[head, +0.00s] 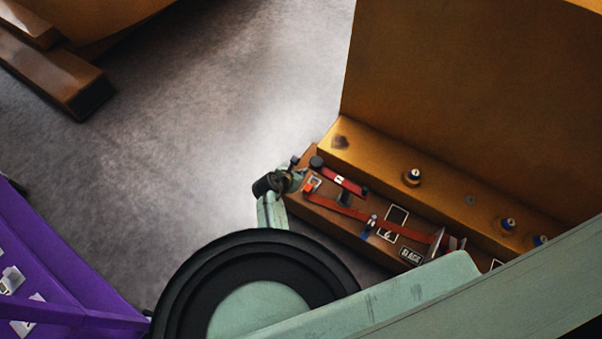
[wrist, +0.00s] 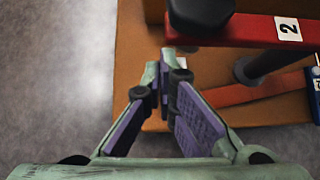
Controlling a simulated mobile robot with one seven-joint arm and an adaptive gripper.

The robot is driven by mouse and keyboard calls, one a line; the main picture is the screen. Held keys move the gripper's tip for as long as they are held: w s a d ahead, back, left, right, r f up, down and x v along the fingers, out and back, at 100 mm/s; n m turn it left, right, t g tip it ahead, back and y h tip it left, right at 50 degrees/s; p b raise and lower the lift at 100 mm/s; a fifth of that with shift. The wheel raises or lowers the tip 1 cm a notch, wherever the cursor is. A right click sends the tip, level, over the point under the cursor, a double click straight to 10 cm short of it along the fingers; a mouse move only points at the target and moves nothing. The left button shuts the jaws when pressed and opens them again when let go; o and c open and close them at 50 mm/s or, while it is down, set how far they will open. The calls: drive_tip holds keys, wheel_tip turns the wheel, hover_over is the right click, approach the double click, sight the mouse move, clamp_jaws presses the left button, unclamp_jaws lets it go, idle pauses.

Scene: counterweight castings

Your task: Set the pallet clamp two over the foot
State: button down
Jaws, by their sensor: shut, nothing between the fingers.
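The red clamp bar (wrist: 250,30) carries a white label "2" and has a black round knob (wrist: 202,12) at its near end. In the head view the same red clamp (head: 352,187) lies over the brown pallet beam (head: 345,232), beside the orange casting's foot ledge (head: 375,150). My gripper (wrist: 165,72) is shut and empty, its fingertips just short of the knob in the picture; I cannot tell whether they touch. In the head view my gripper (head: 298,178) is at the beam's left end, left of the clamp.
An orange-red strap (head: 338,207) runs along the beam. Several bolts stand on the ledge, one with a white top (head: 412,176). The tall casting wall (head: 470,100) rises behind. A purple frame (head: 60,270) stands at lower left. The grey floor (head: 230,110) between is clear.

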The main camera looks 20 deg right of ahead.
idle(0.3)
drive_tip(key=shift+w+d+m+g+h+b, duration=0.25)
drive_tip(key=shift+w+d+m+g+b, duration=0.9)
drive_tip(key=shift+d+m+b, duration=0.55)
drive_tip(key=shift+w+d+m+g+h+b, duration=0.3)
drive_tip(key=shift+w+d+m+g+b, duration=0.95)
drive_tip(key=shift+d+b, duration=0.8)
drive_tip(key=shift+w+d+m+g+h+b, duration=0.25)
drive_tip(key=shift+w+d+m+g+b, duration=0.75)
drive_tip(key=shift+d+m+b, duration=0.85)
drive_tip(key=a+f+p+v, duration=0.2)
drive_tip(key=p+v, duration=0.2)
drive_tip(key=v, duration=0.8)
drive_tip(key=shift+a+r, duration=0.25)
drive_tip(key=shift+r, duration=0.05)
drive_tip(key=shift+w, duration=0.15)
